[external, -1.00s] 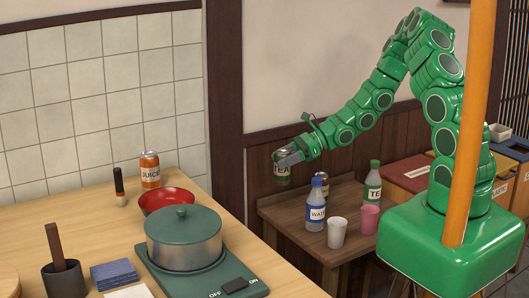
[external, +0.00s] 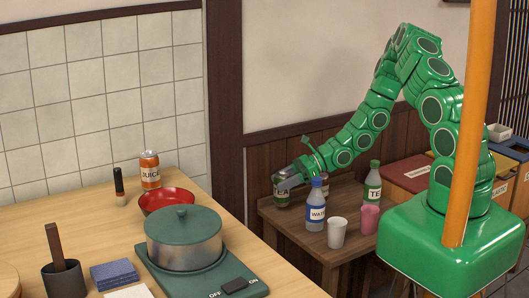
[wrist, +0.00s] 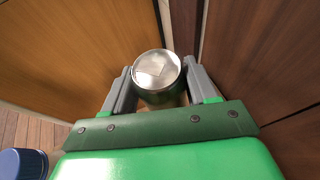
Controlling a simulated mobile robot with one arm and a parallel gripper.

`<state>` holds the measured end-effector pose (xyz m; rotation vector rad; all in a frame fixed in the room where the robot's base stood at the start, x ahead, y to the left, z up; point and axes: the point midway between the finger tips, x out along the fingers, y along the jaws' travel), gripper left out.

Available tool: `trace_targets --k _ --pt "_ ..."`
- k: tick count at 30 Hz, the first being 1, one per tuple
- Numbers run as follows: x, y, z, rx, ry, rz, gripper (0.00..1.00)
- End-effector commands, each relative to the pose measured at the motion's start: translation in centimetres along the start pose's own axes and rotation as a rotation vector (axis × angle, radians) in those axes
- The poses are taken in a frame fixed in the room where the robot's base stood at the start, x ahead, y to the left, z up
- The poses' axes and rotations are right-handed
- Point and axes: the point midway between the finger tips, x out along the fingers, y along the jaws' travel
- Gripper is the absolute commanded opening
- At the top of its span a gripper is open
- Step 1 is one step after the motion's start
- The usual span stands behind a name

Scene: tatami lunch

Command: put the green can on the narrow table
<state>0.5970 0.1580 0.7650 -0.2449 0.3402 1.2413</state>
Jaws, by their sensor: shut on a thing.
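The green can (external: 282,196) is upright between the fingers of my gripper (external: 284,181), at the back left of the narrow table (external: 290,215). In the wrist view its silver top (wrist: 157,70) shows between the two grey fingers of my gripper (wrist: 160,88), which are shut on its sides. The fingers hide the can's upper part in the external view. Its base is at or just above the tabletop; I cannot tell whether it touches.
On the narrow table stand a blue-labelled water bottle (external: 316,212), a green tea bottle (external: 373,187), a white cup (external: 337,233) and a pink cup (external: 369,219). The bottle's blue cap (wrist: 22,163) is close by in the wrist view. The wooden wall is just behind.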

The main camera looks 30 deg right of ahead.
Motion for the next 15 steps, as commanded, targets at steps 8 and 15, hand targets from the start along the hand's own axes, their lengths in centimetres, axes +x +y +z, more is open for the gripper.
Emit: trace_targets --k 8,15 --pt "0.9 0.0 -2.3 0.001 0.003 0.0 0.29" --pt "1.5 -0.1 -3.7 -0.001 0.001 -0.001 0.29"
